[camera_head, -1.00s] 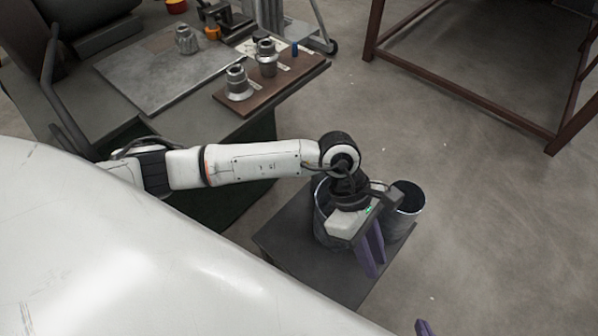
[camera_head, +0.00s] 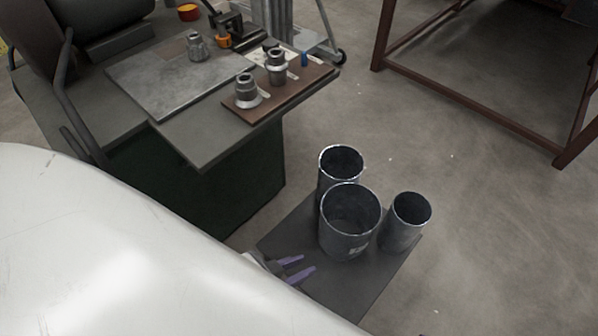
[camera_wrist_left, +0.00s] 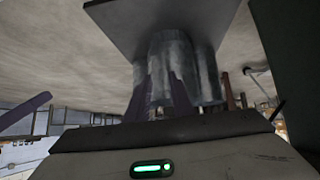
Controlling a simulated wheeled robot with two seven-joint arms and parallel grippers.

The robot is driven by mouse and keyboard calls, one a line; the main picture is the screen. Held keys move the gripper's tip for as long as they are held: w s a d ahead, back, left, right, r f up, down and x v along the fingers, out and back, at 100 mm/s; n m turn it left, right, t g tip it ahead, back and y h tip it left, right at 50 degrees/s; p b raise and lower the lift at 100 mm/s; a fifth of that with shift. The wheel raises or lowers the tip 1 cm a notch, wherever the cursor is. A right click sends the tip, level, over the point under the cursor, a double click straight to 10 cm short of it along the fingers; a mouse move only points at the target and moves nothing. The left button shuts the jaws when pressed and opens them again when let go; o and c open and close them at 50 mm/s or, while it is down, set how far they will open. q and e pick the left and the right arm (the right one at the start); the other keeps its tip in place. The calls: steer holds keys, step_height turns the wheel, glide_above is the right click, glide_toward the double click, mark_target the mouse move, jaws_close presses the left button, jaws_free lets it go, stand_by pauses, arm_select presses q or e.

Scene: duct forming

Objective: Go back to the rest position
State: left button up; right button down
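My left gripper (camera_head: 308,263) shows at the edge of my white body in the head view, over the near left part of the dark platform. Its two purple fingers are apart with nothing between them, so it is open and empty. In the left wrist view its fingers (camera_wrist_left: 160,82) stand in front of the metal cylinders, which appear upside down. A separate purple piece (camera_wrist_left: 25,112) at the left of that view looks like a finger of my right gripper; its opening cannot be told. The right gripper is not visible in the head view.
Three open metal cylinders, a large one (camera_head: 350,225), a rear one (camera_head: 340,162) and a right one (camera_head: 408,220), stand on the dark platform (camera_head: 290,235). A workbench (camera_head: 195,140) with metal fittings is at upper left. A brown frame (camera_head: 470,95) stands at upper right; floor lies between.

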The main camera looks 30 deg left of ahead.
arm_select(q)
steer(key=shift+s+a+f+n, duration=0.1)
steer(key=shift+s+f+n, duration=0.2)
steer(key=shift+s, duration=0.2)
step_height(320, 180, up, 4)
steer(key=p, duration=0.5)
steer(key=shift+s+a, duration=0.1)
steer(key=shift+a, duration=0.05)
steer(key=shift+g, duration=0.3)
